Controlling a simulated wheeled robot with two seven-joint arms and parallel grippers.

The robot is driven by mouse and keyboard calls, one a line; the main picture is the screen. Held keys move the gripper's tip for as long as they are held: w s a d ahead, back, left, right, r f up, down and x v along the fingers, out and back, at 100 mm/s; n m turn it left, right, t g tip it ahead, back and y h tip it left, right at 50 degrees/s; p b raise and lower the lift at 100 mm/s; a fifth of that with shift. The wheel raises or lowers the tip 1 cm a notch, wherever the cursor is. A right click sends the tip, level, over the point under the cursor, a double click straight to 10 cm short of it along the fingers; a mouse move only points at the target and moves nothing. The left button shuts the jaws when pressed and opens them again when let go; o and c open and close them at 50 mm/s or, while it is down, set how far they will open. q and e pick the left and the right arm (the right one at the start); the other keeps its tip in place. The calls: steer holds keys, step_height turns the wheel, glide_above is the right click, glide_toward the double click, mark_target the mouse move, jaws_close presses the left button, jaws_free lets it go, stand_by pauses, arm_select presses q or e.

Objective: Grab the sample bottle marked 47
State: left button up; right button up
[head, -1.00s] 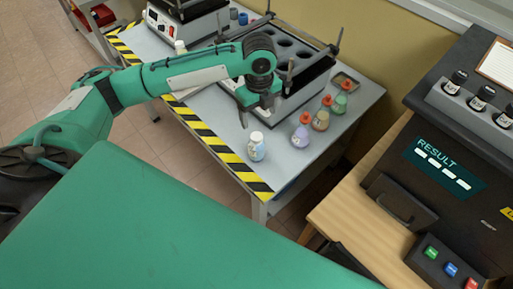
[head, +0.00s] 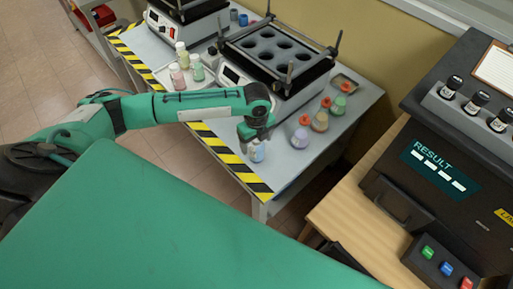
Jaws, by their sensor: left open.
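A small bottle with pale blue contents (head: 258,154) stands near the front edge of the grey table, by the striped border. Its label is too small to read. My left gripper (head: 256,139) is right above this bottle and hides its white cap. The jaws are open, and I cannot tell whether they reach around the cap. Two other small bottles, one pink (head: 177,76) and one green (head: 197,68), and a yellowish one (head: 182,55) stand at the left of the table. Their labels are not readable. My right gripper is not in view.
Flasks with red-orange stoppers, purple (head: 300,137), brown (head: 320,121) and green (head: 338,105), stand to the right. A black-topped block heater (head: 277,62) stands behind my arm. A dark analyser with a RESULT screen (head: 440,166) is at the right.

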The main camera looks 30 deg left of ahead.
arm_select(q)
steer(key=shift+f, duration=0.2)
steer(key=c, duration=1.2)
steer(key=shift+o, duration=0.2)
steer(key=shift+r, duration=0.1)
